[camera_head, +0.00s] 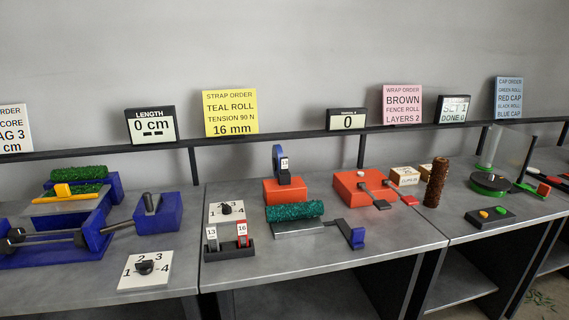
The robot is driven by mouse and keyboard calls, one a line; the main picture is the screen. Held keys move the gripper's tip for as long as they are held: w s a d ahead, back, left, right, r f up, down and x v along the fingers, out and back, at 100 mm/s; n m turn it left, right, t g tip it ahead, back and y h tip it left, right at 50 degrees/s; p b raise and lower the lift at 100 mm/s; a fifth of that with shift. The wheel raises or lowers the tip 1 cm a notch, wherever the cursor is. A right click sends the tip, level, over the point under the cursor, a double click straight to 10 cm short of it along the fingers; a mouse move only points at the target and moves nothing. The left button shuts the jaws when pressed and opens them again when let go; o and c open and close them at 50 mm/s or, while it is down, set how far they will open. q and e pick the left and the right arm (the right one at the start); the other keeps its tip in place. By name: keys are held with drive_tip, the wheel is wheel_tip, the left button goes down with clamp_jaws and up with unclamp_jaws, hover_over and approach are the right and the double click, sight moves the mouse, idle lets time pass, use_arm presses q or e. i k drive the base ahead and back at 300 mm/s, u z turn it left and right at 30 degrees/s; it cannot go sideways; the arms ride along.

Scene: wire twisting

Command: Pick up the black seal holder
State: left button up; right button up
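A small black holder (229,251), which looks like the seal holder, stands near the front edge of the middle table. A grey piece marked 13 (211,238) and a red piece marked 16 (242,234) stand upright in it. Neither of my grippers is in view, and nothing touches the holder.
Just behind the holder is a white numbered dial plate (227,210). To its right, a teal roll (295,211) lies on a grey base, with a blue-ended lever (357,237). Orange blocks (285,190) stand behind. Bare tabletop (300,256) lies right of the holder.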

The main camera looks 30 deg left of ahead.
sight(283, 161)
drive_tip(key=u, duration=0.75)
drive_tip(key=i, duration=0.85)
drive_tip(key=u, duration=0.9)
